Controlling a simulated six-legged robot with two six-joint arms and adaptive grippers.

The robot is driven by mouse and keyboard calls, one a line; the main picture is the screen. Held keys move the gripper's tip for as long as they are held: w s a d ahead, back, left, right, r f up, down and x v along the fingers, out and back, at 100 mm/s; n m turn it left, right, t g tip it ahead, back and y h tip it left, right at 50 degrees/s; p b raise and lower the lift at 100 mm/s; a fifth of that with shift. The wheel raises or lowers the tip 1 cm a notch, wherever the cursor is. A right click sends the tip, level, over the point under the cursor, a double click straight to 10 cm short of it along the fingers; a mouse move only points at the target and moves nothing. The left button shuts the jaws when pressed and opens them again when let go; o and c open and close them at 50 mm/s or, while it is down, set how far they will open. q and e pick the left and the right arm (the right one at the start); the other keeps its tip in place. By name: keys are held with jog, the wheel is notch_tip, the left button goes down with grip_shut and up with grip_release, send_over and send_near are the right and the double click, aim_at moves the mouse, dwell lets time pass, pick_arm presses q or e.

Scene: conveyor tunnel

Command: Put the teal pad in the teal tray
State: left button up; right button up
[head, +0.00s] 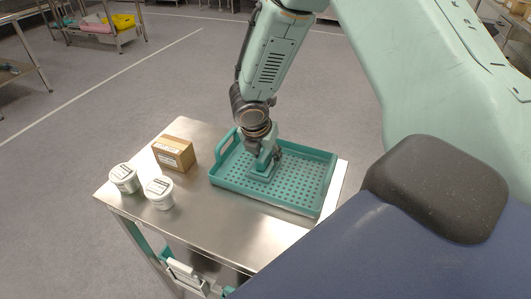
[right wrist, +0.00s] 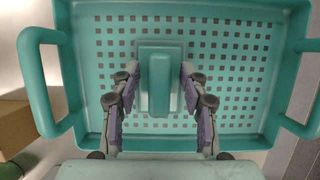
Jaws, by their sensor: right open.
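The teal tray (head: 312,207) lies on a metal table; it has a perforated floor and raised walls. Its floor and both side handles show in the right wrist view (right wrist: 225,112). The teal pad (head: 262,174) is inside the tray, toward its left half in the head view. In the right wrist view the pad (right wrist: 159,82) shows a raised grip bar and appears flat on the tray floor. My right gripper (head: 264,160) is down over the pad. Its fingers (right wrist: 158,92) are open, one on each side of the bar, with gaps. My left gripper is not in view.
A cardboard box (head: 174,154) and two white tubs, one at the left (head: 124,178) and one nearer (head: 159,193), stand on the metal table (head: 232,233) left of the tray. The table's front part is clear. Shelving (head: 105,28) stands far back left.

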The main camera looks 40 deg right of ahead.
jog(key=p+v, duration=0.2)
jog(key=v, duration=1)
jog(key=shift+p, duration=0.35)
jog(key=shift+r, duration=0.1)
jog(key=shift+r, duration=0.1)
